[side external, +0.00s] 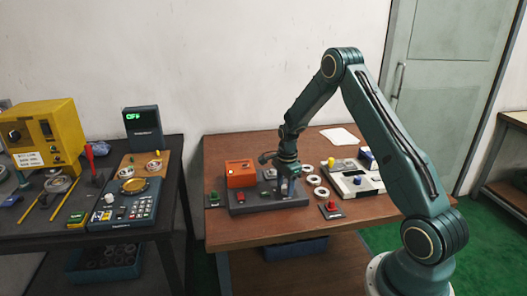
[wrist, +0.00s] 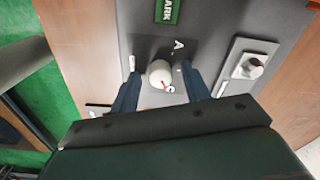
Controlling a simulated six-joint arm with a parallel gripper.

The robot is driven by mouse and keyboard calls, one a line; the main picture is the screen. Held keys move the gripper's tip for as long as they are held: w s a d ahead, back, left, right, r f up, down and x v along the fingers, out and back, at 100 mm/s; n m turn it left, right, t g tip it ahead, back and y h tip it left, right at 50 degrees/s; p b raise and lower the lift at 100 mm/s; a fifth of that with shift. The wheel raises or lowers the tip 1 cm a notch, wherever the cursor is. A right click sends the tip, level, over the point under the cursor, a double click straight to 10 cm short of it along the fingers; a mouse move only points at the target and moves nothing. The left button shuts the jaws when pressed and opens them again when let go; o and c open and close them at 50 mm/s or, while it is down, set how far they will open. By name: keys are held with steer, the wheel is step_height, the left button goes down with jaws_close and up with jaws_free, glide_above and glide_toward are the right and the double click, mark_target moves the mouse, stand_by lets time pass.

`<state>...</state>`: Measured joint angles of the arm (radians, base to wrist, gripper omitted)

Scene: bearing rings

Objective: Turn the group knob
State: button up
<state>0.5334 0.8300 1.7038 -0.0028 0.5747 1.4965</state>
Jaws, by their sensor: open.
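A round, pale knob (wrist: 159,74) with a small red mark stands on a grey plate (wrist: 150,42) in the wrist view. The letter A is printed beyond it, and another letter is partly visible beside it. My gripper (wrist: 160,70) is open, with one dark finger on each side of the knob. I cannot tell whether either finger touches it. In the side view my gripper (side external: 287,183) points down over the right part of the grey base (side external: 262,207). The knob cannot be made out there.
A green label reading "ARK" (wrist: 168,11) lies beyond the knob. In the side view an orange box (side external: 240,174), pale rings (side external: 321,192), a red button (side external: 330,206) and a white device (side external: 355,183) stand around my gripper.

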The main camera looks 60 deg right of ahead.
steer(key=c, duration=1)
